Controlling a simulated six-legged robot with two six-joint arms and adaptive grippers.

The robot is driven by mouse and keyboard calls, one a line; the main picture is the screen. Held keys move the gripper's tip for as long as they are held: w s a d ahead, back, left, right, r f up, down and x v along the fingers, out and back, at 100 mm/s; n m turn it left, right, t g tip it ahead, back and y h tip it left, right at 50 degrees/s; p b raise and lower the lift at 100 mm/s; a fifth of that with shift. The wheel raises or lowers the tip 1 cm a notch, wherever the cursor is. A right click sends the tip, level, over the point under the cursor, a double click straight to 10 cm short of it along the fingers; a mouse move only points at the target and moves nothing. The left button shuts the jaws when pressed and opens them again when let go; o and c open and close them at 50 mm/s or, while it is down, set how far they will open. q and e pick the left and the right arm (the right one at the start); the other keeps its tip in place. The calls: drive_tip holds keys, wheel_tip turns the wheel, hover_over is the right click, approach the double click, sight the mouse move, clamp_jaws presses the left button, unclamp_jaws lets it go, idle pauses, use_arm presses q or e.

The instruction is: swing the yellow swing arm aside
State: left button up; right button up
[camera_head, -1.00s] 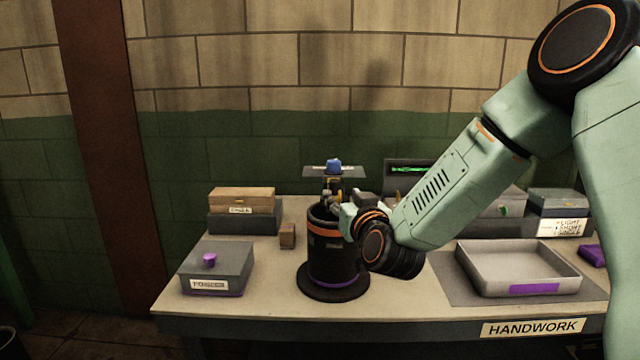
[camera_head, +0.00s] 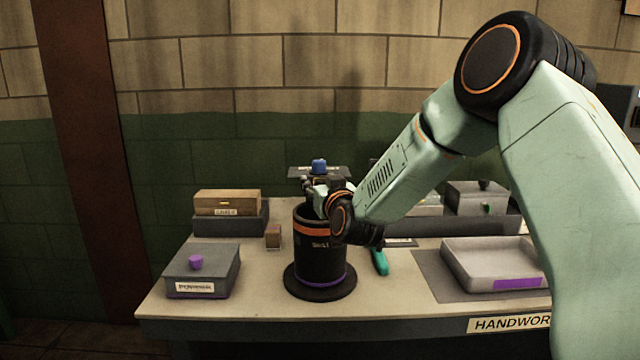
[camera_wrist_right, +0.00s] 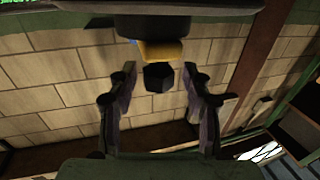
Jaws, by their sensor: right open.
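The yellow swing arm (camera_wrist_right: 162,50) shows in the right wrist view as a short yellow piece under a dark body. A black faceted knob (camera_wrist_right: 158,77) sits just below it, between my fingertips in the picture; I cannot tell whether they touch. My right gripper (camera_wrist_right: 160,88) is open, with one finger on each side. In the head view my right gripper (camera_head: 312,190) is at the top of the black cylinder with an orange band (camera_head: 320,262), below a blue cap (camera_head: 319,166). My wrist hides most of the swing arm there. My left gripper is not in view.
A grey box with a purple knob (camera_head: 202,274) and a wooden box (camera_head: 227,202) stand left on the table. A small brown block (camera_head: 273,236) is near the cylinder. A teal-handled tool (camera_head: 380,262) lies to its right, and a shallow tray (camera_head: 492,266) is farther right.

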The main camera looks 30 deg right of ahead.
drive_tip(key=shift+d+f, duration=0.1)
drive_tip(key=shift+d, duration=0.05)
drive_tip(key=shift+s, duration=0.1)
drive_tip(key=c, duration=0.5)
clamp_jaws()
